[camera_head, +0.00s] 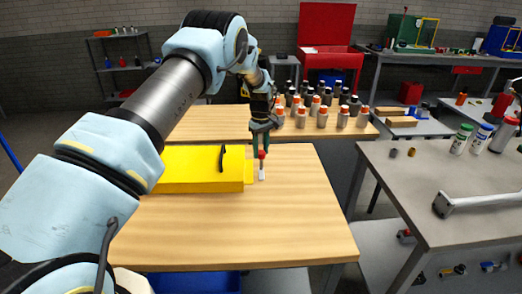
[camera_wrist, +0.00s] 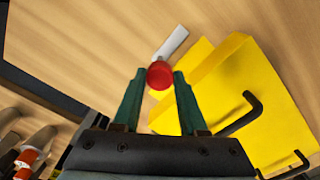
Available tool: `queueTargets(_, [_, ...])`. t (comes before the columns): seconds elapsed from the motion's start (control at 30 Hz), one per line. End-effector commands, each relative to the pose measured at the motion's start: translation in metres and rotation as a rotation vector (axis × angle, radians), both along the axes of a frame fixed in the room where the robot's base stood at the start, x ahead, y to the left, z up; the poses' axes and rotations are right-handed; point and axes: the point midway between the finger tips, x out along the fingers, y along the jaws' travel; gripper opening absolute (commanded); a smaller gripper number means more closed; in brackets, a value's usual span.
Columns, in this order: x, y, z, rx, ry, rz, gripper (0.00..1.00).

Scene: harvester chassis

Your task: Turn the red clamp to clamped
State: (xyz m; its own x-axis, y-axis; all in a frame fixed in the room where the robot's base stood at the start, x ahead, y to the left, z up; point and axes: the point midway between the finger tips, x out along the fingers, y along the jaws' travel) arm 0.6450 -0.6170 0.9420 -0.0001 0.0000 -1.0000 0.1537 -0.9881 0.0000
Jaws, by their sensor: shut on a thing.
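The red clamp (camera_head: 262,155) is a red knob with a pale flat lever (camera_head: 261,173) beside the right end of the yellow block (camera_head: 205,178) on the wooden table. In the wrist view the red knob (camera_wrist: 160,75) sits between the green fingertips, and the pale lever (camera_wrist: 171,43) points up and to the right. My gripper (camera_head: 261,147) comes down from above, and it also shows in the wrist view (camera_wrist: 158,75). It is shut on the red knob. The knob's underside and its joint to the block are hidden.
A black bent handle (camera_head: 222,158) stands up from the yellow block, close left of my gripper. Several orange-capped bottles (camera_head: 322,117) stand on the table behind. A grey bench (camera_head: 430,180) with bottles is at right. The wooden table's front is clear.

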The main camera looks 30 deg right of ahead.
Motion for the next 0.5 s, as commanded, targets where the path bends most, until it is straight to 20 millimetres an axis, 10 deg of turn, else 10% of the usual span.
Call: queueTargets(0.5, [0.0002,-0.0002,-0.0005,-0.001,0.0,-0.02,0.0])
